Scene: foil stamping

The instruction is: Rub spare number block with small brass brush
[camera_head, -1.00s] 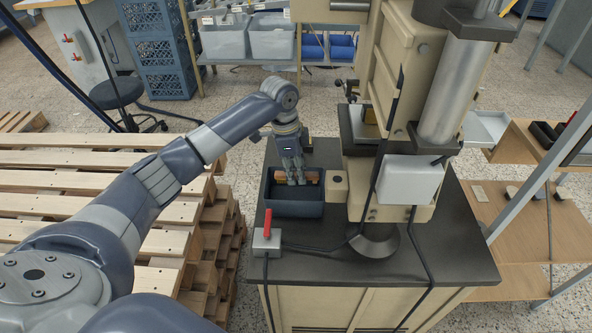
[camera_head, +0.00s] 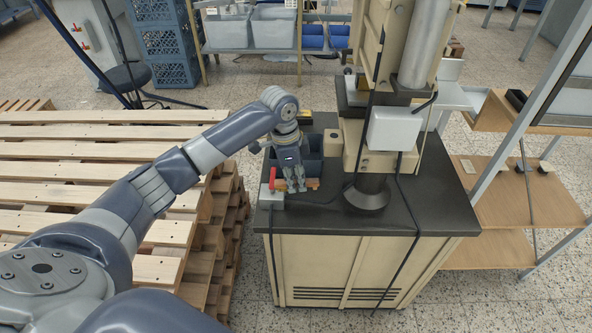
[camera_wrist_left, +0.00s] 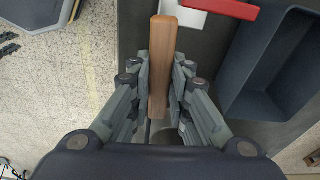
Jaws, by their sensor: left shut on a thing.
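My left gripper (camera_head: 294,188) is shut on a brush with a brown wooden handle (camera_head: 313,184), just in front of the dark bin on the bench top. In the left wrist view the wooden handle (camera_wrist_left: 163,60) stands between the fingers of the left gripper (camera_wrist_left: 160,85). The brush's bristles are hidden or too small to see. I cannot make out the spare number block for certain in either view. My right gripper is not in view.
The dark blue bin (camera_head: 312,164) stands behind the gripper. A switch box (camera_head: 270,197) with a red lever (camera_head: 273,176) is close to its left. The press (camera_head: 366,85) rises at the right.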

